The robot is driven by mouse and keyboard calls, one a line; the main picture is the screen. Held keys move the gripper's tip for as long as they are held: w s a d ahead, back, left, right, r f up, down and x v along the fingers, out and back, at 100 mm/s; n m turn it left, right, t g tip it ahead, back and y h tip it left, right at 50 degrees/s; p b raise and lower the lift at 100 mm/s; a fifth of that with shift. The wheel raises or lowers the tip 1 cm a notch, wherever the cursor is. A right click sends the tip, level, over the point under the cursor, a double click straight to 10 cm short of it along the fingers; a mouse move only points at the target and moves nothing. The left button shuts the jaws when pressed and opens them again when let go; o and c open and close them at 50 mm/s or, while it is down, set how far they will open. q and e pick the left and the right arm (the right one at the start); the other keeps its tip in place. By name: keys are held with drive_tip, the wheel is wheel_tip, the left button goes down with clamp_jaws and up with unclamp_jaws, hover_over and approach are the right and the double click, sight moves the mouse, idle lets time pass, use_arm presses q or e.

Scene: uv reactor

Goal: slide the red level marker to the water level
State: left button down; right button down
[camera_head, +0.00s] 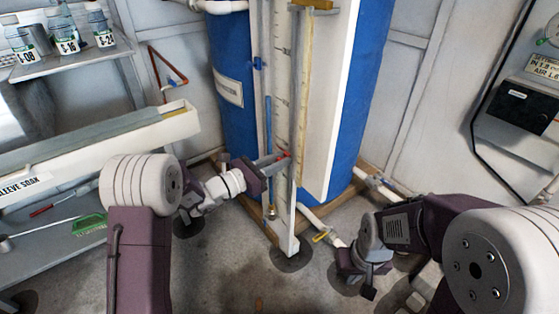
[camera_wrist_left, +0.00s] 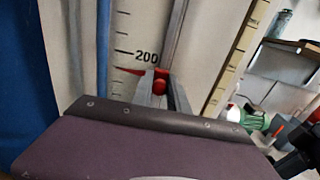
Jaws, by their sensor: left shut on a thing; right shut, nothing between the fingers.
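The red level marker (camera_head: 284,154) sits on the white gauge board (camera_head: 281,75) in front of the blue tank. My left gripper (camera_head: 279,158) is shut on it. In the left wrist view the marker's red knob (camera_wrist_left: 160,84) is between the fingertips, and its red pointer lies just below the 200 mark. The blue water column (camera_head: 268,125) stands in the sight tube left of the board; in the head view its top appears well above the marker. In the left wrist view the column (camera_wrist_left: 103,45) runs past the top edge. My right gripper (camera_head: 368,290) is shut and empty, low at the right.
The blue tank (camera_head: 232,110) stands behind the board. A yellow-handled valve (camera_head: 322,237) and white pipe are near the floor. A trough (camera_head: 100,138) and a bottle shelf (camera_head: 85,56) are at left. A black box (camera_head: 520,105) is on the right wall.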

idle(0.4)
use_arm(q)
wheel_tip(320, 180, up, 16)
drive_tip(key=p, duration=1.2)
drive_tip(key=shift+f, duration=0.1)
drive_tip(key=c, duration=1.3)
unclamp_jaws()
drive_tip(key=shift+f, duration=0.1)
drive_tip(key=p, duration=0.3)
approach(293, 107)
drive_tip(key=v, duration=0.3)
drive_tip(key=shift+s+a, duration=0.15)
